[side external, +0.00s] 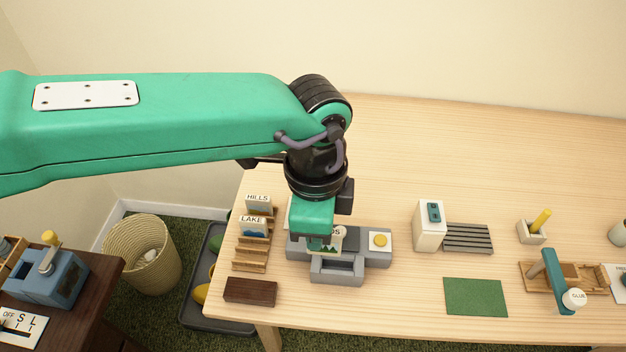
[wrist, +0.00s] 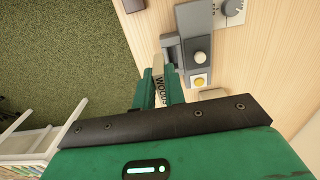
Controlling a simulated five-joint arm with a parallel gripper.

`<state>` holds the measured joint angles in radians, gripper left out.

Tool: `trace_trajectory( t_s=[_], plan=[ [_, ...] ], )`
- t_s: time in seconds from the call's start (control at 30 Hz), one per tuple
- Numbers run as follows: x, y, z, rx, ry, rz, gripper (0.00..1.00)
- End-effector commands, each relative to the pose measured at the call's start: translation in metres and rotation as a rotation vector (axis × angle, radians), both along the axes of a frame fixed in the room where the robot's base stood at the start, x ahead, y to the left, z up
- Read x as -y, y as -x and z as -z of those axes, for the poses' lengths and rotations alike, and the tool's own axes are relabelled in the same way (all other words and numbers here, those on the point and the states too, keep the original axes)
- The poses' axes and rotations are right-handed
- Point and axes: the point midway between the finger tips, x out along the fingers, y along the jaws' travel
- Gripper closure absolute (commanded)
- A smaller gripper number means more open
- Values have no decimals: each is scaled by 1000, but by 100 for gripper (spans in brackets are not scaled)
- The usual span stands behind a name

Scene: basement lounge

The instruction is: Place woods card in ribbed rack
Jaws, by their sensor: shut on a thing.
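My gripper (side external: 322,238) is shut on the woods card (side external: 337,233), a pale card with dark lettering and green tree shapes. The card stands on edge between the green fingers, partly hidden by them. In the wrist view, the word WOODS shows on the card (wrist: 160,92) between the fingertips (wrist: 161,88). The gripper is over the grey machine (side external: 337,270); whether the card touches it I cannot tell. A wooden ribbed rack (side external: 250,265) stands left of the machine. It holds the hills card (side external: 258,201) and lake card (side external: 252,226) upright; its nearer ribs look empty.
A yellow button (side external: 380,241) is on the machine's right side. A dark brown block (side external: 250,291) lies in front of the rack. To the right are a white box (side external: 429,226), a dark slatted piece (side external: 467,238) and a green mat (side external: 475,297). The table's back is clear.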

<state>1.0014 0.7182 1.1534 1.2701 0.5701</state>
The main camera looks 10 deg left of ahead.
Motion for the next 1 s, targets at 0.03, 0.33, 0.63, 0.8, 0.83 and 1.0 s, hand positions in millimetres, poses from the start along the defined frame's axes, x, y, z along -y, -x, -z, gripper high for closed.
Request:
trace_trajectory(
  t_s=[0.03,0.33,0.63,0.8,0.83,1.0],
  plan=[
    [-6,5,-2,0,0,0,100],
    [-41,32,-4,0,-1,0,100],
    [-80,60,-2,0,0,0,100],
    [-98,73,1,0,0,0,100],
    [-100,74,1,0,0,0,100],
    [-108,80,3,0,1,0,100]
  ],
)
